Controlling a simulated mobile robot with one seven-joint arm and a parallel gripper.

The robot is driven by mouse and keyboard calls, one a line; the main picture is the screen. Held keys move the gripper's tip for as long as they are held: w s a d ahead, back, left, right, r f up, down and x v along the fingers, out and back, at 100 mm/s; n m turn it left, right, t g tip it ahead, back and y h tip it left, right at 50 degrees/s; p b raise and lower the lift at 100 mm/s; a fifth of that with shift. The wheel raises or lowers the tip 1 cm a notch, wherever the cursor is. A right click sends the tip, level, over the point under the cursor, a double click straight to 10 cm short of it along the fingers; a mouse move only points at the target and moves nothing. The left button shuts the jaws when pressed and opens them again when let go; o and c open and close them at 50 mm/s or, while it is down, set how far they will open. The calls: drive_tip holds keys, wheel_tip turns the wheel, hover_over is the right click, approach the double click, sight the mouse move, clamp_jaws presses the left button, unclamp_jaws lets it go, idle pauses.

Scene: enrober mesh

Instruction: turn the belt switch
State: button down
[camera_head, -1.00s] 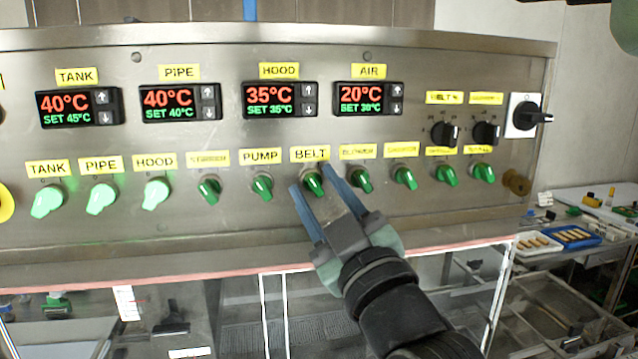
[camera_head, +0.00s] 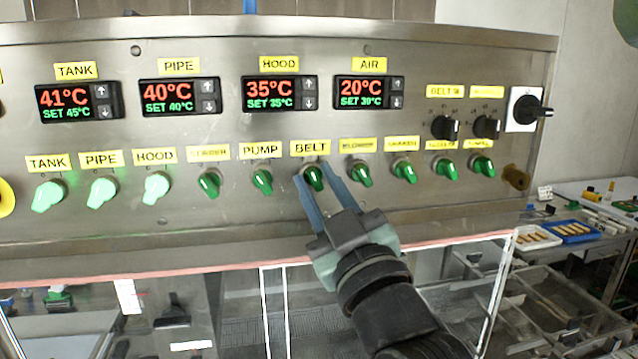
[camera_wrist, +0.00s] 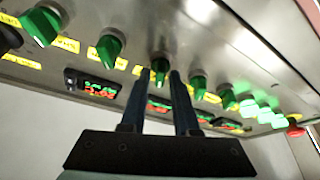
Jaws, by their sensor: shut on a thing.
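The belt switch (camera_head: 314,178) is a dark green knob below the yellow BELT label (camera_head: 310,148) on the steel control panel. It is unlit and stands near upright. My gripper (camera_head: 317,182) reaches up from below, with one blue finger on each side of this knob, shut on it. In the wrist view the knob (camera_wrist: 160,66) shows at the tips of the two dark fingers (camera_wrist: 157,80). The fingers partly hide the knob's sides.
The pump knob (camera_head: 262,182) is close on the left and the blower knob (camera_head: 361,176) close on the right. Lit green tank, pipe and hood knobs (camera_head: 156,187) are farther left. Temperature displays (camera_head: 280,93) sit above. A clear-panelled frame (camera_head: 262,310) lies below.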

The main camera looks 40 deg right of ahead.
drive_tip(key=m+h, duration=0.1)
drive_tip(key=m, duration=0.1)
drive_tip(key=m+h+p, duration=0.1)
drive_tip(key=m, duration=0.2)
drive_tip(key=shift+w+a+r+g+p, duration=0.1)
drive_tip(key=shift+a+g+p, duration=0.05)
drive_tip(key=shift+g+p, duration=0.2)
drive_tip(key=m+g+h+p, duration=0.1)
drive_tip(key=m+h, duration=0.1)
drive_tip(key=m, duration=0.2)
drive_tip(key=m+g, duration=0.1)
drive_tip(key=m+h+b, duration=0.1)
drive_tip(key=m, duration=0.1)
drive_tip(key=shift+f+g+h, duration=0.2)
drive_tip(key=shift+g+h, duration=0.1)
drive_tip(key=shift+g, duration=0.05)
drive_tip(key=shift+m+g+h+b, duration=0.55)
drive_tip(key=shift+m+b, duration=0.35)
drive_tip(key=shift+m, duration=1)
drive_tip(key=shift+r+g, duration=0.1)
drive_tip(key=shift+g, duration=0.15)
drive_tip(key=c, duration=0.9)
unclamp_jaws()
